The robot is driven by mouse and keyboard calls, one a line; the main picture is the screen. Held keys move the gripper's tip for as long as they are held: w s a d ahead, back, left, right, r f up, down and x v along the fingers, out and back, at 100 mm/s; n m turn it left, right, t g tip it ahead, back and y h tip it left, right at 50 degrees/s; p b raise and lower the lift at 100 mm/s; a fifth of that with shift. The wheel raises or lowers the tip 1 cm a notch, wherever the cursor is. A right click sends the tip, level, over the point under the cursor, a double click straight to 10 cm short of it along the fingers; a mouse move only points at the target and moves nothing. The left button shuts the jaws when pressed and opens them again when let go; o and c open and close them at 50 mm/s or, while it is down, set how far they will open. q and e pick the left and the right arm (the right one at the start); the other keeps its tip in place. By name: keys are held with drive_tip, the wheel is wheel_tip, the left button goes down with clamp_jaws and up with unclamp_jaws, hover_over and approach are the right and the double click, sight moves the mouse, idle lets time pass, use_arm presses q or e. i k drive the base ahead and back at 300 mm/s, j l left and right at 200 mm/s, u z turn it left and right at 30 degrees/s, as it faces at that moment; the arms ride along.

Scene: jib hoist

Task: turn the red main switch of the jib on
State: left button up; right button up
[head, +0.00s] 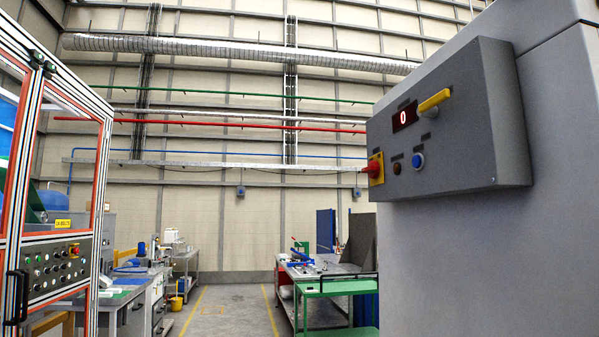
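A grey control box (455,130) is fixed to a large grey cabinet on the right. The red switch (372,167) sits on a yellow plate at the lower left of the box's face; its turned position is too small to tell. Beside it are a dark round button or lamp (397,167) and a blue button (418,161). Above them a red-lit display (404,117) shows 0, next to a yellow lever handle (434,101). Neither of my grippers is in view.
The grey cabinet (480,260) fills the right side. A framed machine with a button panel (55,266) stands at the left. Workbenches line both sides farther back, with a green cart (335,289) at centre right. The floor aisle (230,310) between yellow lines is clear.

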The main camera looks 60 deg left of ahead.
sight(373, 170)
drive_tip(key=u, duration=1.55)
drive_tip(key=i+j, duration=0.1)
drive_tip(key=i, duration=0.3)
drive_tip(key=z, duration=0.05)
